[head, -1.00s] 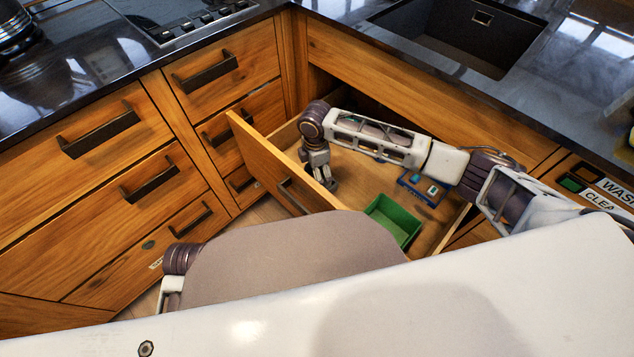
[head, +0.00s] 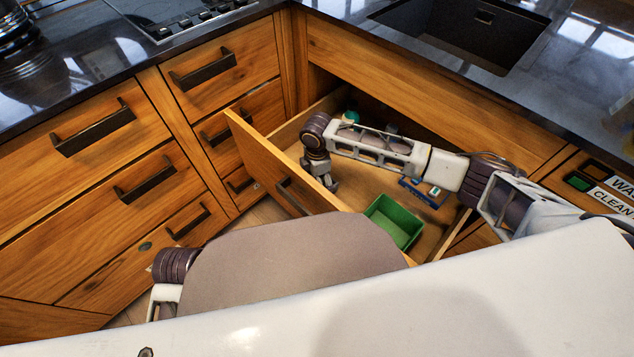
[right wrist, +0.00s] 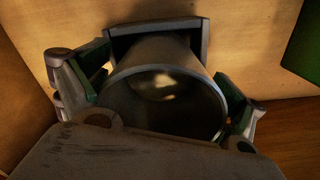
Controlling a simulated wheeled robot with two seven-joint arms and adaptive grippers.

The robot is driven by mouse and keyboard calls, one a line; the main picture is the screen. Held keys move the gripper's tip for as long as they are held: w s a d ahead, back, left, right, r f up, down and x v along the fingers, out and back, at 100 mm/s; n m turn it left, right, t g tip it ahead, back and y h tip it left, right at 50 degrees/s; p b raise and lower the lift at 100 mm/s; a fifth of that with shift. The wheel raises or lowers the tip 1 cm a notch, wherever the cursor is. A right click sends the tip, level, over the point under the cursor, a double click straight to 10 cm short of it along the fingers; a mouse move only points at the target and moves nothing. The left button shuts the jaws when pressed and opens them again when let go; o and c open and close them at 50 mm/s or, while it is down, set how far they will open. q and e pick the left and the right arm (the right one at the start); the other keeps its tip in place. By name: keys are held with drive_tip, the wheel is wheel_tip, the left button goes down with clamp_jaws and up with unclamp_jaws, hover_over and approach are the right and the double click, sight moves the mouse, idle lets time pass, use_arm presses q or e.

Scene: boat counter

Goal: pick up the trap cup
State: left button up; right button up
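In the right wrist view a grey, round, hollow cup (right wrist: 165,100), which looks like the trap cup, faces me with its wide mouth. Its inside is dark with a small bright glint. My right gripper (right wrist: 165,95) is around it, spread wide, with one finger at each side of the rim. Whether the pads touch the cup is not clear. In the head view my right gripper (head: 325,180) points down inside the open drawer near its front panel, and the cup is not discernible there. My left gripper is out of the head view.
The open drawer (head: 350,198) holds a green box (head: 393,222), a blue item (head: 425,193) and a teal round thing (head: 350,117) partly behind my arm. The drawer front (head: 262,160) stands close to my right gripper. A dark counter (head: 95,45) with a sink (head: 460,30) is above.

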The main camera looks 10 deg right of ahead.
drive_tip(key=c, duration=1.1)
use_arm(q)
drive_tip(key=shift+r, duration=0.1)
use_arm(e)
drive_tip(key=shift+r+p, duration=0.4)
drive_tip(key=shift+r, duration=0.5)
drive_tip(key=c, duration=0.7)
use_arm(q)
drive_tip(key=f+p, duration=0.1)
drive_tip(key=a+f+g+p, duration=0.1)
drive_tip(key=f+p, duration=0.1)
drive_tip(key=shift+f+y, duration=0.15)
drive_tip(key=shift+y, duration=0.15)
use_arm(e)
wheel_tip(320, 180, up, 8)
drive_tip(key=shift+r, duration=0.15)
drive_tip(key=shift+c, duration=0.2)
drive_tip(key=shift+m, duration=0.3)
